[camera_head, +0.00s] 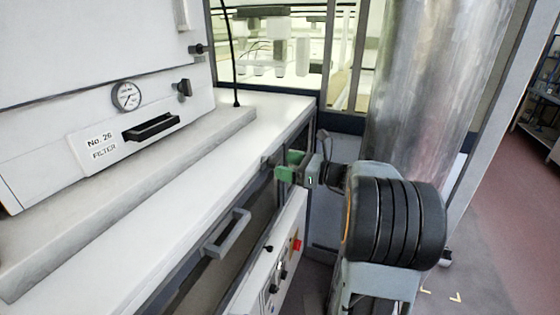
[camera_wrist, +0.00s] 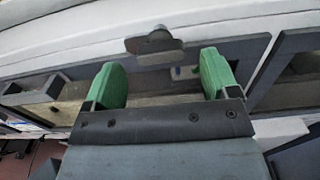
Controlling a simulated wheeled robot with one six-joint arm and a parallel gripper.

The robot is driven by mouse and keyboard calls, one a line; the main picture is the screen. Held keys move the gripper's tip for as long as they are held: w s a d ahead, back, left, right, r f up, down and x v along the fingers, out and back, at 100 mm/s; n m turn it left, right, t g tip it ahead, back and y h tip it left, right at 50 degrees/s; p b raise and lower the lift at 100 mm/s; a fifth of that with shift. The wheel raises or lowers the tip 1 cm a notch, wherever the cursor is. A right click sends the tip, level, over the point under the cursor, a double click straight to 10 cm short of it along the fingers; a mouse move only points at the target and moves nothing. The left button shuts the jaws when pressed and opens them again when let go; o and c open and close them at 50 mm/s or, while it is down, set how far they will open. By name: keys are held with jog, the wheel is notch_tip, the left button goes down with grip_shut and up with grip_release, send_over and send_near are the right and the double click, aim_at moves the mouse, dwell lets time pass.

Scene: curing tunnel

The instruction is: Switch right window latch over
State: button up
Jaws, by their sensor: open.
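My gripper (camera_head: 288,166) has green fingers and is at the front edge of the white cabinet top, towards its far right end. In the wrist view my gripper (camera_wrist: 163,75) is open, with nothing between its fingers. A grey latch (camera_wrist: 155,43) with a rounded knob lies just beyond the fingertips, roughly centred on the gap and apart from both fingers. It sits on the pale frame edge above a dark window opening. In the head view the latch is small and partly hidden by my gripper; its exact turn is hard to tell.
A grey bar handle (camera_head: 228,234) sticks out from the cabinet front, nearer than my gripper. A control panel (camera_head: 270,280) with knobs and a red switch is below. A large metal duct (camera_head: 425,85) stands behind my arm. Open floor (camera_head: 505,215) lies to the right.

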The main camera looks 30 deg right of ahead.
jog(key=shift+x, duration=1.15)
